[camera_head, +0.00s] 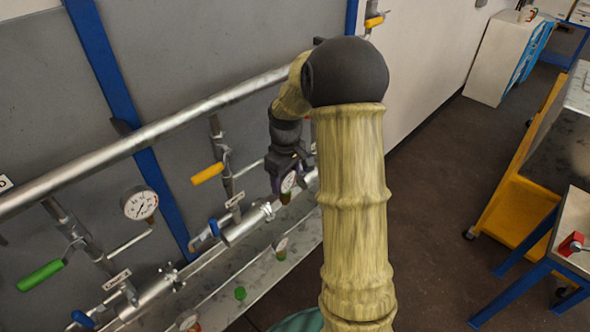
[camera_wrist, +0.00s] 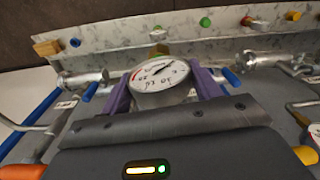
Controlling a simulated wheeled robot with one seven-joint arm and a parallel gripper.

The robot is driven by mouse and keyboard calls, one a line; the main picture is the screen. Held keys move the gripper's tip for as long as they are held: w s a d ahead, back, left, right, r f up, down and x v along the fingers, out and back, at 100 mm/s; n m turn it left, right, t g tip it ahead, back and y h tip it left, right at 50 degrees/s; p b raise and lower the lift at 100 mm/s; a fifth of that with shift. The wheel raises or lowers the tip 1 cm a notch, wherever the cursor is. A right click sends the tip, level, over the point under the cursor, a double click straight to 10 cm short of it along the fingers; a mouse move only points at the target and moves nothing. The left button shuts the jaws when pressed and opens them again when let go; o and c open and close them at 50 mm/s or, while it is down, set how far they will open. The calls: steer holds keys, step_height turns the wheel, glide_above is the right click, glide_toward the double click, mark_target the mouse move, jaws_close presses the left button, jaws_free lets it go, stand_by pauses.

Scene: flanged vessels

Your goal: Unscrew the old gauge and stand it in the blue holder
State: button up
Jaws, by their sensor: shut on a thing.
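My gripper (camera_head: 287,176) is shut on a round white-faced gauge (camera_head: 288,183). In the wrist view the gauge (camera_wrist: 160,76) sits between the two purple fingers (camera_wrist: 162,84), its dial facing the camera and tilted. A brownish-green fitting (camera_head: 285,197) shows just under it in the head view. I cannot tell whether the gauge is still joined to the pipe. A small blue piece (camera_wrist: 75,42) stands on the ledge at the far left of the wrist view; it may be the blue holder. I cannot make it out in the head view.
A metal ledge (camera_head: 225,283) runs below the pipes, with a green piece (camera_head: 240,293) and another small gauge (camera_head: 281,245) on it. A larger gauge (camera_head: 139,203) is on the left pipe. Valves with yellow (camera_head: 207,174) and green (camera_head: 40,276) handles stick out nearby.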

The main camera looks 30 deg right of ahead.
steer(key=a+f+m+b, duration=0.1)
steer(key=a+f, duration=0.3)
steer(key=f, duration=0.6)
steer(key=w+a+f+m+b, duration=0.1)
steer(key=a+f+m, duration=0.3)
steer(key=f, duration=0.6)
steer(key=shift+w+a+f+b, duration=0.25)
steer(key=shift+a+b, duration=0.2)
steer(key=shift+a, duration=0.2)
steer(key=shift+w, duration=0.1)
